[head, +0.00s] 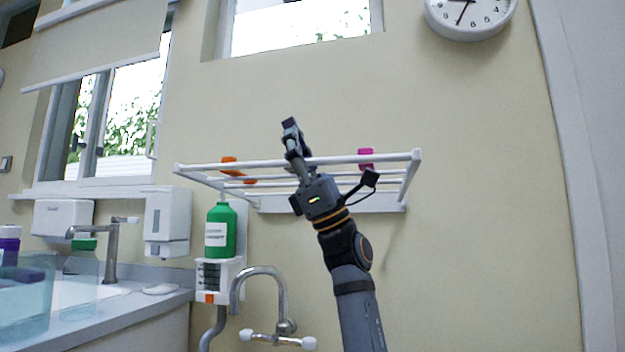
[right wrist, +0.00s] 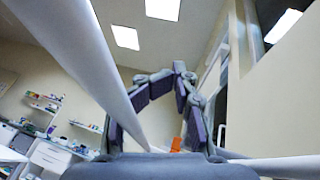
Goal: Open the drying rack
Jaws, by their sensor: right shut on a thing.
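The white drying rack (head: 390,157) is fixed to the wall and stands out from it, with its long front bar and several thinner bars behind. An orange item (head: 229,161) and a pink item (head: 366,154) show at its bars. My right gripper (head: 291,128) is at the front bar, left of its middle, with its fingers reaching above it. It is shut on the rack. In the right wrist view a thick white bar (right wrist: 82,50) runs close past the curled fingers (right wrist: 178,80); the exact contact is hard to see. My left gripper is not in view.
Below the rack are a green bottle (head: 220,232) in a wall holder and a curved tap (head: 270,272). A soap dispenser (head: 167,220) and a sink counter (head: 165,300) are at the left. The wall right of the rack is clear up to a clock (head: 470,12).

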